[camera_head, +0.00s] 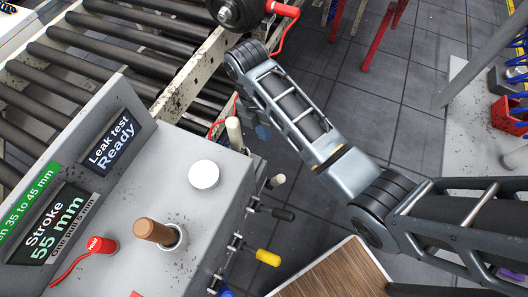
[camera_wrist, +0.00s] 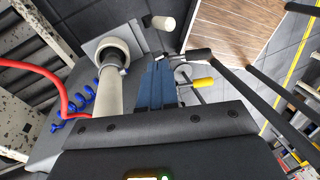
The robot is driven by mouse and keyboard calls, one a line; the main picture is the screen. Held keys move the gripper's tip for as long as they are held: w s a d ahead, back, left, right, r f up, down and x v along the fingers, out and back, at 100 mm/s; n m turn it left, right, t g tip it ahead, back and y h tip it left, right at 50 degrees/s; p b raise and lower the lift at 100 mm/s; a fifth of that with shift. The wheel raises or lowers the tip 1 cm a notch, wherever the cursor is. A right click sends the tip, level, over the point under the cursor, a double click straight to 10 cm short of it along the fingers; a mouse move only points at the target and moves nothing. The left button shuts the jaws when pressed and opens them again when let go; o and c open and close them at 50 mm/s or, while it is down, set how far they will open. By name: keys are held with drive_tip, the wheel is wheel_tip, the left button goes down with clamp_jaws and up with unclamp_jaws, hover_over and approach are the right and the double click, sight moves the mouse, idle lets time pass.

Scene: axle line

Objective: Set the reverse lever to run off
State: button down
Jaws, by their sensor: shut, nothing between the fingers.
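A grey control console (camera_head: 170,110) carries several levers, and I see no label that names the reverse lever. A cream upright handle (camera_head: 234,133) stands at its far right edge. In the wrist view a long cream handle (camera_wrist: 108,92) rises from a round collar, just left of my fingers. In the wrist view my fingers (camera_wrist: 156,85) point toward the console's side. A shorter cream handle (camera_head: 276,181), a black lever (camera_head: 282,214) and a yellow lever (camera_head: 267,257) stick out from that side.
A brown handle (camera_head: 154,231), a red tagged pin (camera_head: 100,245) and a white round button (camera_head: 204,174) are on the console top. Displays read "Leak test Ready" and "Stroke 55 mm". A roller conveyor (camera_head: 100,40) lies behind. A wooden top (camera_head: 335,275) stands at the lower right.

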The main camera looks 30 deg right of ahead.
drive_tip(key=shift+w+d+r, duration=0.1)
drive_tip(key=shift+w+r, duration=0.1)
drive_tip(key=shift+w, duration=0.4)
drive_tip(key=shift+f, duration=0.1)
drive_tip(key=b, duration=0.6)
approach(275, 182)
drive_tip(key=f, duration=0.2)
drive_tip(key=d+f, duration=0.1)
drive_tip(key=w+f, duration=0.1)
drive_tip(key=f, duration=0.1)
drive_tip(key=shift+d+f, duration=0.3)
drive_tip(key=shift+s, duration=0.1)
